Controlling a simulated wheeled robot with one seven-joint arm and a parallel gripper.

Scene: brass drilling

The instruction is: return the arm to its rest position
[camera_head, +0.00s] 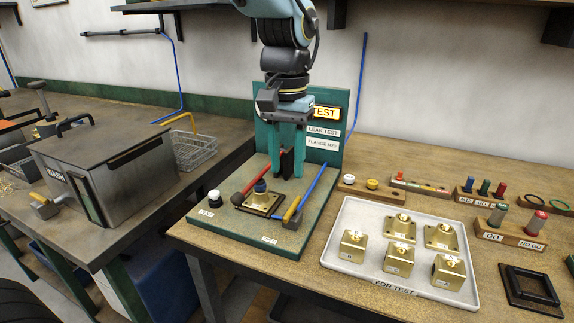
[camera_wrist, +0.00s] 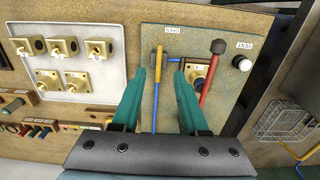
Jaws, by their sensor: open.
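My gripper (camera_head: 287,172) hangs from my arm with its teal fingers pointing down, above the leak test stand (camera_head: 232,230) and in front of its green back panel. The fingers are apart with nothing held between them. They also show in the wrist view (camera_wrist: 166,75), spread over the stand.
The FOR TEST tray (camera_head: 342,262) with several brass parts lies to the right, beside gauges (camera_head: 507,231). A wash box (camera_head: 95,165) and wire basket (camera_head: 193,152) stand left. Shelves (camera_head: 160,5) hang above.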

